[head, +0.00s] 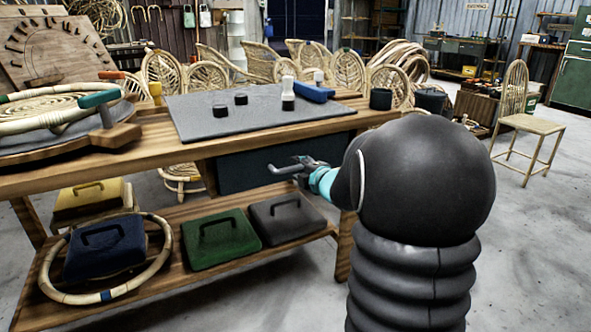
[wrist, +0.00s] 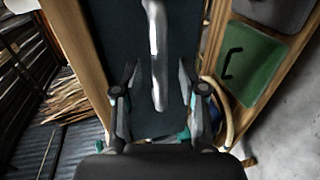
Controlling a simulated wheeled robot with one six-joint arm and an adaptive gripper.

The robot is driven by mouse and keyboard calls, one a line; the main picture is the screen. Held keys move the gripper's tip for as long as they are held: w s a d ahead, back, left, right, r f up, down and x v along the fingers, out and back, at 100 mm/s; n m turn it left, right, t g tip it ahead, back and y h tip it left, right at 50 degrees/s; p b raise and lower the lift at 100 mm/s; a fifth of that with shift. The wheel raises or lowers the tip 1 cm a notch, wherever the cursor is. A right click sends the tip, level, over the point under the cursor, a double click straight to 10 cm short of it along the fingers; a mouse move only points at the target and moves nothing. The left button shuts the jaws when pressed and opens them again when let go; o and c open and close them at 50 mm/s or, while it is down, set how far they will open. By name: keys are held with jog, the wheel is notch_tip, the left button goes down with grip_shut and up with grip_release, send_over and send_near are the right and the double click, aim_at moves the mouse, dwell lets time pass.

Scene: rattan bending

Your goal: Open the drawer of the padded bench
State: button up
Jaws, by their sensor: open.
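The padded bench (head: 150,150) is a wooden workbench with a grey pad (head: 260,115) on its top. Its dark drawer (head: 240,172) sits under the top and looks closed. A pale grey bar handle (head: 285,169) stands out from the drawer front. My gripper (head: 303,163) is at the right part of the handle. In the wrist view the handle (wrist: 155,40) runs down between the two open fingers of my gripper (wrist: 157,72), with gaps visible on both sides. The dark drawer front (wrist: 105,40) lies behind it. My arm hides the right end of the bench.
The lower shelf holds several cases, including a green one (head: 220,238) and a blue one (head: 104,247) with a rattan ring (head: 165,240). Small black pieces and a blue object (head: 313,91) lie on top. A rattan chair (head: 525,115) stands right. Floor in front is clear.

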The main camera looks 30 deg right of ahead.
jog(key=shift+x, duration=1)
grip_shut()
